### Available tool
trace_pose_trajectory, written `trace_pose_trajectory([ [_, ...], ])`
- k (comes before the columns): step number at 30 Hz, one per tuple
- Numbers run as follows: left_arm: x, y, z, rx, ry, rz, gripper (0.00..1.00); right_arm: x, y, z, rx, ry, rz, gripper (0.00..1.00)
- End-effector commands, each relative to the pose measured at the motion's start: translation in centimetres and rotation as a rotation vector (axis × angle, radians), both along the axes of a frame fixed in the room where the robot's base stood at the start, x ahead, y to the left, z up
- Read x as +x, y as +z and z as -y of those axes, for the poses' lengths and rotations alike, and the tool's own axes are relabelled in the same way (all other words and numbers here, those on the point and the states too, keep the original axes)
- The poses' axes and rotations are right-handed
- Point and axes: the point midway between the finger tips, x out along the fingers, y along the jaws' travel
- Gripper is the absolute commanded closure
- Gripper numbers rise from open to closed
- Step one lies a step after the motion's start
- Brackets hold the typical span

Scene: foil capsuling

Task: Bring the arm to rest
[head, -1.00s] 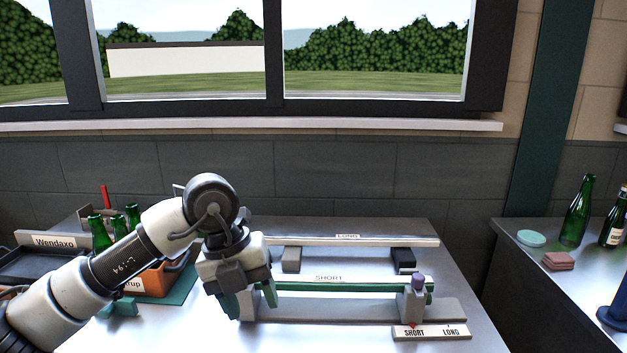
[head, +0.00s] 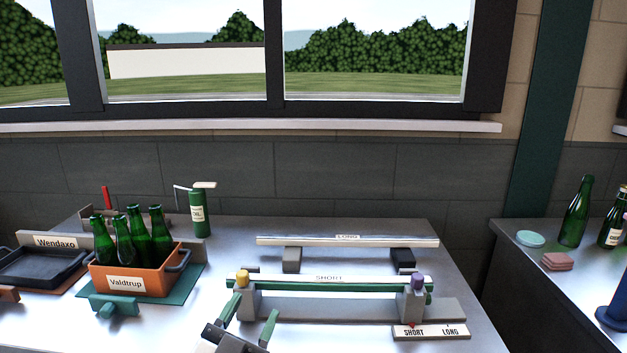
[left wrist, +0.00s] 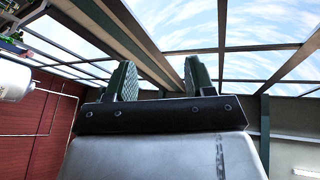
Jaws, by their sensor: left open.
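My left gripper (head: 249,321) is low in the head view, in front of the left end of the bar labelled SHORT (head: 330,279). Its two green fingers are apart with nothing between them. In the left wrist view the same gripper (left wrist: 158,82) points up at the windows and roof beams, its fingers apart and empty. Most of the left arm is out of the head view. My right gripper is not in view.
An orange crate labelled Valdtrup (head: 168,279) with several green bottles stands on a green mat at left. A second counter (head: 520,262) is at right.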

Motion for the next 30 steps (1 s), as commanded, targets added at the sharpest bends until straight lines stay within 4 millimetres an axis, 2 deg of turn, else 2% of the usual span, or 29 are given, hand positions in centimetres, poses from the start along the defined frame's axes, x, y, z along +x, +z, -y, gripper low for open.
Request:
trace_pose_trajectory([
  [1,-0.5,-3.4,-2.1,-0.031,0.091,-0.164,0.46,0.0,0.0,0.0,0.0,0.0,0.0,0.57],
  [3,-1.7,-8.0,-4.6,-0.049,0.199,-0.392,0.46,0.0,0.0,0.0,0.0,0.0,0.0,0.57],
  [6,-4.9,-14.1,-7.4,-0.04,0.307,-0.7,0.46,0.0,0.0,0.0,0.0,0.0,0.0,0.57],
  [9,-8.8,-18.5,-9.1,-0.015,0.361,-0.951,0.46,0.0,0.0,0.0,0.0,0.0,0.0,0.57],
  [12,-12.4,-21.4,-10.0,0.015,0.382,-1.144,0.46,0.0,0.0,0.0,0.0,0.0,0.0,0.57],
  [15,-15.7,-23.5,-10.6,0.041,0.387,-1.306,0.46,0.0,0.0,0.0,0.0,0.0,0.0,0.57],
  [24,-24.5,-26.8,-11.4,0.122,0.347,-1.685,0.46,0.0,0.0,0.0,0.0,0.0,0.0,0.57],
  [30,-22.7,-31.8,-11.2,0.128,0.349,-1.693,0.46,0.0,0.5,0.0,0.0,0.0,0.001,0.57],
])
